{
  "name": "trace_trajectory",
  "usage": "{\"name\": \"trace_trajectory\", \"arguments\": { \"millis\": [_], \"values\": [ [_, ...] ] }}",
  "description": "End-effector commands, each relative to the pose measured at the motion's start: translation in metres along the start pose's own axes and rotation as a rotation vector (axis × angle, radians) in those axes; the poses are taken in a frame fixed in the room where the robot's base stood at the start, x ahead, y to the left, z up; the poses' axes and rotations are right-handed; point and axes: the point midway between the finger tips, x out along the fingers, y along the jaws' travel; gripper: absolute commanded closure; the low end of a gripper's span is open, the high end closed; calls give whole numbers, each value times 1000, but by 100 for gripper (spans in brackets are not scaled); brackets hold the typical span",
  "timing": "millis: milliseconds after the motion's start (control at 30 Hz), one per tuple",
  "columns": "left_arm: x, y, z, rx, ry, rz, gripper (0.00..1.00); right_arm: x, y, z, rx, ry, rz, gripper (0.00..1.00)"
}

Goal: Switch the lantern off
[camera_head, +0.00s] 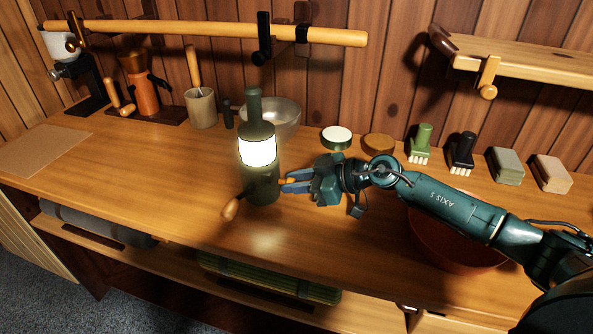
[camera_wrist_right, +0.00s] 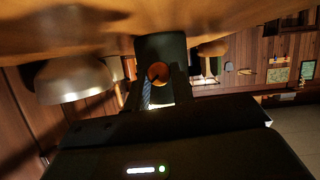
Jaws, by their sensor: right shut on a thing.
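The dark green lantern (camera_head: 263,187) stands upright on the wooden counter in the head view, and its window (camera_head: 257,152) glows bright. A crank with a wooden grip (camera_head: 230,208) sticks out at its lower left. My right gripper (camera_head: 287,182) is shut on the lantern from its right side, low on the body. In the right wrist view the dark lantern body (camera_wrist_right: 160,48) faces the camera, with a round orange knob (camera_wrist_right: 158,74) between my fingers. The exact finger contact is dark and hard to see. My left gripper is not in view.
A white-topped tin (camera_head: 336,137), brushes and blocks line the back right. A reddish bowl (camera_head: 445,245) sits under my right arm. The counter's left front is clear.

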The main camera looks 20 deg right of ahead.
Motion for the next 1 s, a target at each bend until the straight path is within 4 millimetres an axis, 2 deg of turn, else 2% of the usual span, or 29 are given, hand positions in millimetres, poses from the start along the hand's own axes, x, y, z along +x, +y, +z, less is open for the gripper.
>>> {"name": "trace_trajectory", "arguments": {
  "millis": [33, 400, 700, 1000],
  "values": [
    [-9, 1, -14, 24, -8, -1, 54, -4, -1, -7, -27, -5, 12, 99],
    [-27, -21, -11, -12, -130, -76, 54, -2, -5, -4, -340, -3, 141, 99],
    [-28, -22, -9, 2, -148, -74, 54, 1, -7, 2, -589, 0, 244, 99],
    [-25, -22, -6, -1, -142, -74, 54, 2, -8, 4, -762, 1, 317, 99]
  ]
}}
